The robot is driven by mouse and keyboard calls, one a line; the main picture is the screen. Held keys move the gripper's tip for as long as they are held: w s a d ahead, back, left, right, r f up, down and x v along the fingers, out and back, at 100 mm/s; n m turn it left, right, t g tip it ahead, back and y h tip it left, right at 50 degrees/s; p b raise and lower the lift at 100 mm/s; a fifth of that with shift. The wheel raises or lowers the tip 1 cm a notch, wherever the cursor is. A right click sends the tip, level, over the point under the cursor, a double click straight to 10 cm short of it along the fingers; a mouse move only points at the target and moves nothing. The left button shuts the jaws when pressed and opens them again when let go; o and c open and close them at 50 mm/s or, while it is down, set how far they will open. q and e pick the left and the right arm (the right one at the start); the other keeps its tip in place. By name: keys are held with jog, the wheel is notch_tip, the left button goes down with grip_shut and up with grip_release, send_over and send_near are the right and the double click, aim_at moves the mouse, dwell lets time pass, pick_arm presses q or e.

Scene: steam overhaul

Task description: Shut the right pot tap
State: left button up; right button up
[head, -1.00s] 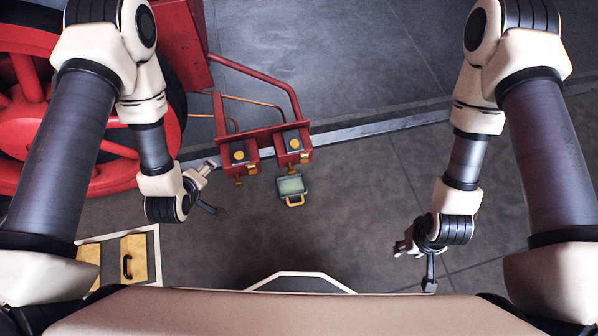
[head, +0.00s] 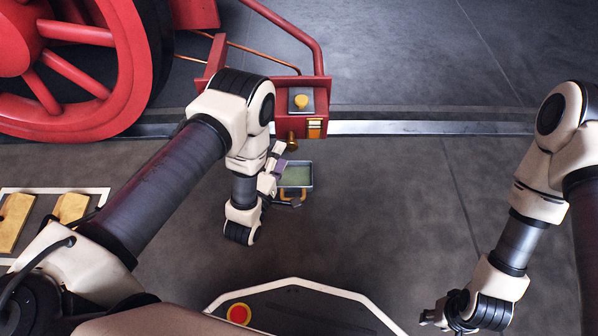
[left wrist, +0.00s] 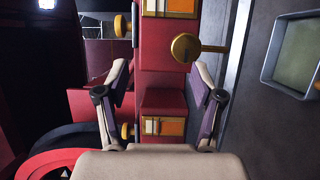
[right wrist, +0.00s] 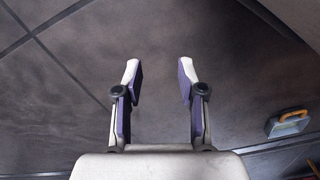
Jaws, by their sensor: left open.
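The right pot (head: 314,112) is a red box with a brass knob on top and an orange panel in front. Its brass tap (head: 292,140) sticks out below, just beyond my left gripper (head: 283,172). In the left wrist view the tap (left wrist: 186,47) shows a round end and a bar pointing right, ahead of the right-hand finger. My left gripper's fingers (left wrist: 162,75) are spread and empty, apart from the tap. The left pot (left wrist: 163,102) shows lower in that view; my arm mostly hides it in the head view. My right gripper (right wrist: 157,75) is open and empty over the floor.
A grey tray (head: 309,176) with a greenish inside and yellow handle lies below the pots, close to my left gripper. A big red wheel (head: 60,75) stands at left, with yellow blocks (head: 14,222) in front.

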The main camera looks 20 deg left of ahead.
aim_at(290, 148)
pick_arm(q)
jog(key=w+f+b, duration=0.1)
jog(key=w, duration=0.1)
jog(key=w+f+b, duration=0.1)
jog(key=w+b, duration=0.1)
jog(key=w+d+f+b, duration=0.1)
jog(key=w+b, duration=0.1)
jog(key=shift+w+f, duration=0.1)
jog(key=shift+f, duration=0.3)
pick_arm(e)
jog(key=f, duration=0.3)
jog(key=w+f, duration=0.1)
jog(key=f, duration=0.3)
jog(key=shift+w+f, duration=0.2)
pick_arm(q)
jog(key=shift+w+r, duration=0.2)
jog(key=shift+w, duration=0.3)
pick_arm(e)
jog(key=shift+w+f+t, duration=0.15)
jog(key=shift+t, duration=0.15)
pick_arm(q)
jog(key=c, duration=1.1)
